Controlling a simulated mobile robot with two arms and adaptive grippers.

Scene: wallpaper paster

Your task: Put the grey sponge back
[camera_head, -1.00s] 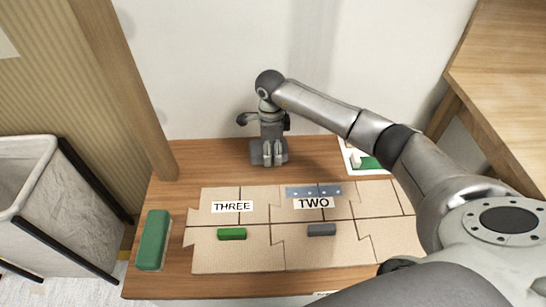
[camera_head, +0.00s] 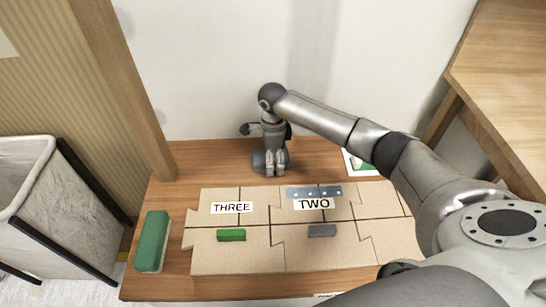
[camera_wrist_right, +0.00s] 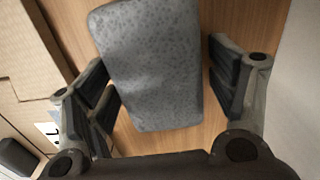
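The grey sponge (camera_wrist_right: 150,65) is a speckled block that fills the middle of the right wrist view, above a wooden surface. In the head view it shows only partly (camera_head: 258,162), behind my right gripper (camera_head: 276,165) at the back of the table. My right gripper's fingers (camera_wrist_right: 165,95) stand on both sides of the sponge in the wrist view. The left finger is close to its edge, and I cannot tell if it touches. A gap shows at the right finger, so the gripper is open. My left gripper is not in view.
A cardboard puzzle board (camera_head: 230,262) with labels THREE and TWO lies in front. A small green block (camera_head: 231,235) and a small grey block (camera_head: 322,231) lie on it. A large green block (camera_head: 152,241) is at the left edge. A bin (camera_head: 60,230) stands left of the table.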

